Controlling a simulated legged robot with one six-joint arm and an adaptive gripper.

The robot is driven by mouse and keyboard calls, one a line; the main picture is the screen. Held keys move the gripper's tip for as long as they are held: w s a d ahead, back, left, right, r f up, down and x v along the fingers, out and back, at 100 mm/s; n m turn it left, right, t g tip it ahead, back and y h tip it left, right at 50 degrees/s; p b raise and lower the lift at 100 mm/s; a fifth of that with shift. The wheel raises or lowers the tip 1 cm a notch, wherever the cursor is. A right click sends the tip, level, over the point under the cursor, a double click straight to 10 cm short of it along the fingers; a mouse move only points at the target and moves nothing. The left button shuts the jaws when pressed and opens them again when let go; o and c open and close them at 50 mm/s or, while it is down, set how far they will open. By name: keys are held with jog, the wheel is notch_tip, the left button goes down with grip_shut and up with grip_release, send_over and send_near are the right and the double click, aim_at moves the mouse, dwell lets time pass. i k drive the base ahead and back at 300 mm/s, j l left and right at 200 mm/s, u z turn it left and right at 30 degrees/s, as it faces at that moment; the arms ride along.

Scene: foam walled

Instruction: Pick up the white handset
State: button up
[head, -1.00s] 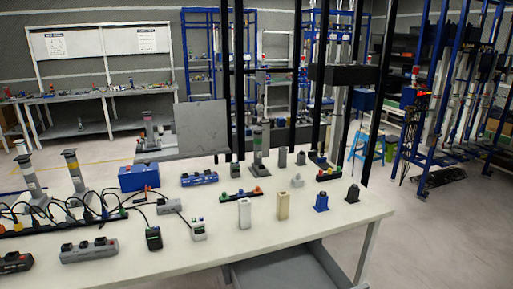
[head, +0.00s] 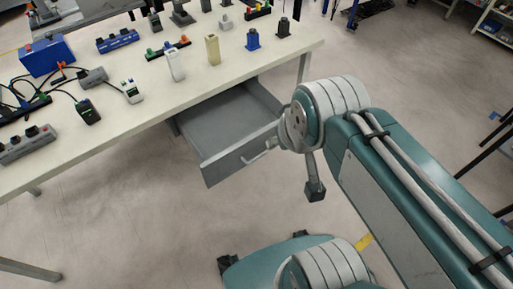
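A white upright handset (head: 175,64) stands near the front edge of the white table (head: 75,145), in the upper part of the head view. It is between a multi-coloured button strip and a beige upright block. A second pale device (head: 131,91) with green buttons stands to its left, so which one is the task's handset is not certain. Teal and white parts of my own body fill the lower right, apart from the handset.
A grey drawer (head: 228,125) hangs open below the table front. A beige block (head: 212,49), a blue block (head: 253,40) and a dark block (head: 283,28) stand right of the handset. A black device (head: 87,112) and cables are at left. The floor right of the table is mostly clear.

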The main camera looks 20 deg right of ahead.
aim_at(131, 91)
jog(key=i+j, duration=0.1)
jog(key=j, duration=0.5)
jog(key=i+j, duration=0.9)
jog(key=j, duration=0.15)
jog(key=i+j, duration=0.15)
jog(key=i, duration=0.25)
